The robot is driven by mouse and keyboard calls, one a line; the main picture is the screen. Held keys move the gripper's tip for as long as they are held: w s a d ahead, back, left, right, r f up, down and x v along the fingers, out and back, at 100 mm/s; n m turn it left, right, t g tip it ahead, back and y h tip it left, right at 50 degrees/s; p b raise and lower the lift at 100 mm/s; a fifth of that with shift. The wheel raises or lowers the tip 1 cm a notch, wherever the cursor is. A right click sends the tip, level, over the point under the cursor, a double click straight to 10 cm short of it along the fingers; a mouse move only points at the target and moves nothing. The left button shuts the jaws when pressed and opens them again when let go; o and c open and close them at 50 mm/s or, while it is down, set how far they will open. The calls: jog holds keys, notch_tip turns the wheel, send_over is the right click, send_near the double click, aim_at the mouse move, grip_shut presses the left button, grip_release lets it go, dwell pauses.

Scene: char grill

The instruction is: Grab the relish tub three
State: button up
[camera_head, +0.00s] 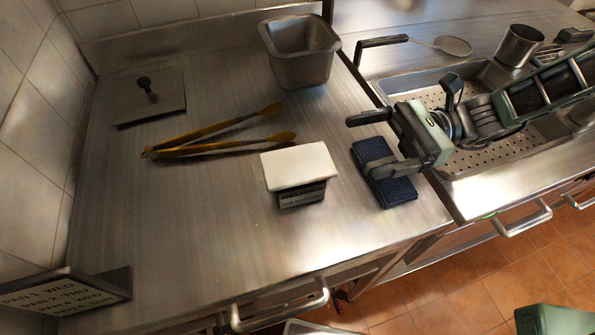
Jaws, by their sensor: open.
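A deep square steel tub (300,70) stands at the back of the steel counter, near its right edge. It is the only tub-like container I see on this counter, and I can read no label or number on it, so I cannot tell if it is relish tub three. My gripper (360,146) reaches in from the right with its fingers pointing left. It is open and empty, over or near a folded dark blue cloth (372,158). The tub is behind and to the left of it, well apart.
A white-topped scale (300,165) sits left of my gripper. Wooden tongs (215,128) lie behind it, and a flat plate with a black knob (148,95) is farther left. A lettered sign (75,292) stands front left. A perforated sink tray (480,150) and steel cup (518,46) are right.

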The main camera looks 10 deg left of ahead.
aim_at(297, 163)
jog(key=p+x, duration=0.1)
jog(key=x, duration=0.6)
jog(key=shift+s+a, duration=0.1)
jog(key=shift+a, duration=0.05)
jog(key=shift+s+f+p+x, duration=0.1)
jog(key=shift+p+x, duration=0.35)
jog(key=shift+x, duration=0.95)
jog(key=shift+s+f+p+x, duration=0.15)
jog(key=shift+p+x, duration=0.3)
jog(key=shift+x, duration=0.95)
jog(key=c, duration=1.3)
